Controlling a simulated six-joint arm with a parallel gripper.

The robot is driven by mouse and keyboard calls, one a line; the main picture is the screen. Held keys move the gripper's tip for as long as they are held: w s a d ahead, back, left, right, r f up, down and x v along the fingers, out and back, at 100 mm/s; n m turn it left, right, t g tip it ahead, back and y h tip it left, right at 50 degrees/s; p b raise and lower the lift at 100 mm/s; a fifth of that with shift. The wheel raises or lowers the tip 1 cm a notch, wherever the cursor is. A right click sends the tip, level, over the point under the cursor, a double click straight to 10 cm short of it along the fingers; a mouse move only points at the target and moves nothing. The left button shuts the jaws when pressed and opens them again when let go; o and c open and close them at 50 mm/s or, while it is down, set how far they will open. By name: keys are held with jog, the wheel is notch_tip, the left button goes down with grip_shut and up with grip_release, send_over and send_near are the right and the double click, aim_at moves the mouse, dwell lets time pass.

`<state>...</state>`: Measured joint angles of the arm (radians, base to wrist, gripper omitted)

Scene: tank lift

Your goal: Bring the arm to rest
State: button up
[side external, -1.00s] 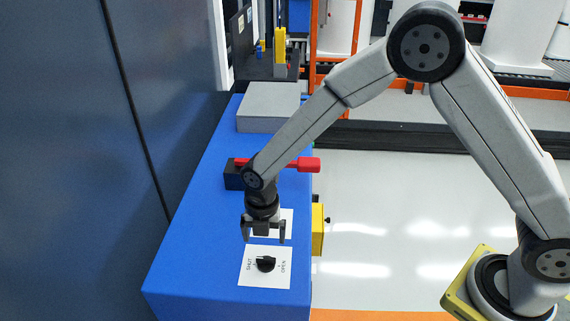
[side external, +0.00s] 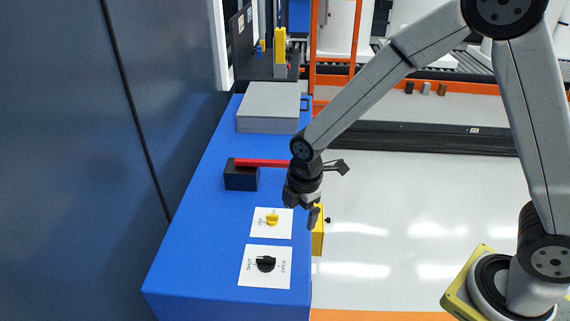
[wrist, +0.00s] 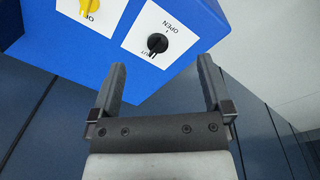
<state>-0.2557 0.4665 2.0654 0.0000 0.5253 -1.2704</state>
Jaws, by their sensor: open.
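My gripper (side external: 314,214) hangs from my arm at the right edge of the blue bench, above and to the right of the yellow knob. In the wrist view my gripper (wrist: 160,88) shows its two fingers apart with nothing between them. The black knob (side external: 266,264) sits on a white plate marked SHUT and OPEN; it also shows in the wrist view (wrist: 158,43). The yellow knob (side external: 272,219) sits on a smaller white plate behind it and is partly cut off in the wrist view (wrist: 88,8).
The blue bench (side external: 200,255) stands against a dark blue wall (side external: 70,150). A red lever (side external: 270,162) on a black block and a grey box (side external: 268,105) stand farther back. A yellow box (side external: 318,238) is on the bench's right side.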

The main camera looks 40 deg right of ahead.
jog(key=s+d+r+m+t, duration=0.1)
jog(key=s+d+r+m, duration=0.3)
jog(key=s+d+m, duration=0.6)
jog(key=shift+s+r+m+t, duration=0.25)
jog(key=shift+s+m, duration=0.2)
jog(key=shift+m, duration=3.25)
jog(key=shift+d, duration=0.1)
